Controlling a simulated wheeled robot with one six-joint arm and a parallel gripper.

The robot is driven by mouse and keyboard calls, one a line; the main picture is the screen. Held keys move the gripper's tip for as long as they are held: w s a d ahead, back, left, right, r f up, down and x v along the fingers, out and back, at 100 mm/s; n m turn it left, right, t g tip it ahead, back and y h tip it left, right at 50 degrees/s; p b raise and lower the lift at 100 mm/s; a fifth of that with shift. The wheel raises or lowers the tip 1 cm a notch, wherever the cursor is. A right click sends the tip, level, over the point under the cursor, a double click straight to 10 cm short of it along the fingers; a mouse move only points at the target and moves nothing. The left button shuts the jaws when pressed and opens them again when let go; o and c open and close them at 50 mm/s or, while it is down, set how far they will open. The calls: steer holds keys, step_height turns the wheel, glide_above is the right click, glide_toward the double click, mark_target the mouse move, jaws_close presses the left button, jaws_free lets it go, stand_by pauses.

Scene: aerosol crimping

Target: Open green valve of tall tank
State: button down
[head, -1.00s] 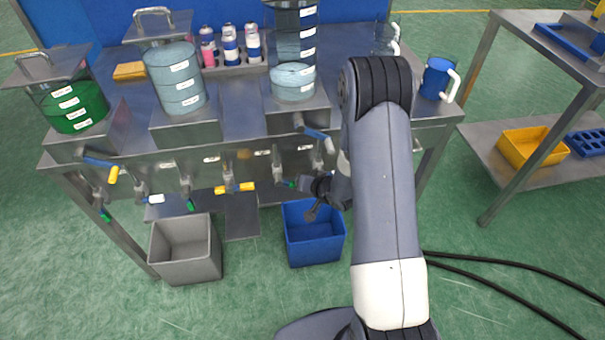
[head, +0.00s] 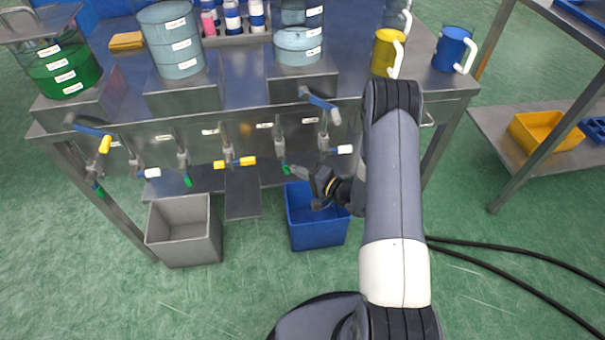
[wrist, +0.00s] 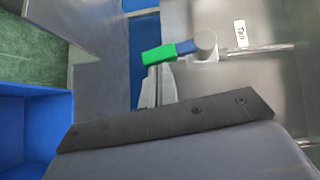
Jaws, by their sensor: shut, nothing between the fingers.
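The tall tank (head: 297,46), clear with pale blue liquid, stands on a metal stand at the bench's back right of centre. Its green valve handle (head: 284,169) hangs below the bench front. In the wrist view, the green handle (wrist: 160,54) has a blue section and joins a metal valve body, by a label that reads "Tall". My gripper (head: 294,170) is shut and empty, just right of the handle in the head view. In the wrist view, its fingertips (wrist: 158,68) are right at the handle's lower edge; I cannot tell whether they touch.
Other valves with yellow (head: 233,162), white and green handles line the bench front. A blue bin (head: 317,228) and a grey bin (head: 184,238) stand on the floor below. Yellow (head: 386,52) and blue (head: 452,48) mugs stand on the bench. Black cables lie at right.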

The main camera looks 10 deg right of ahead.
steer(key=shift+a+f+b, duration=0.3)
steer(key=shift+a+b, duration=0.1)
steer(key=shift+a, duration=0.1)
stand_by(0.5)
